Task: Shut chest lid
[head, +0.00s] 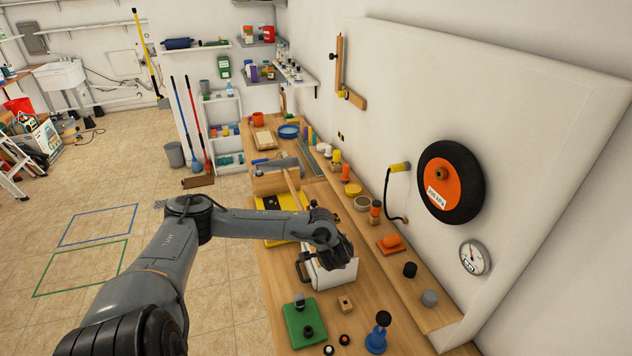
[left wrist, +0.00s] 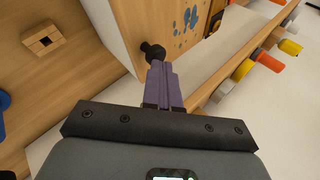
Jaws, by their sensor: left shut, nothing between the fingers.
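A white box, which looks like the chest (head: 334,277), stands on the workbench in the head view, with a dark handle (head: 303,268) on its left side. My left gripper (head: 335,252) is over it and hides much of its top. In the left wrist view, the fingers of my left gripper (left wrist: 160,76) are shut and empty. Their tips are close to a dark knob (left wrist: 152,50) at the edge of a wooden panel with blue spots (left wrist: 188,38), perhaps the lid. I cannot tell whether they touch, nor how far the lid is open. My right gripper is not in view.
A green board (head: 305,320) with dark knobs, a small wooden block (head: 345,304) and a blue-based plunger-like item (head: 376,340) stand in front of the box. A shelf with several coloured items runs along the wall on the right.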

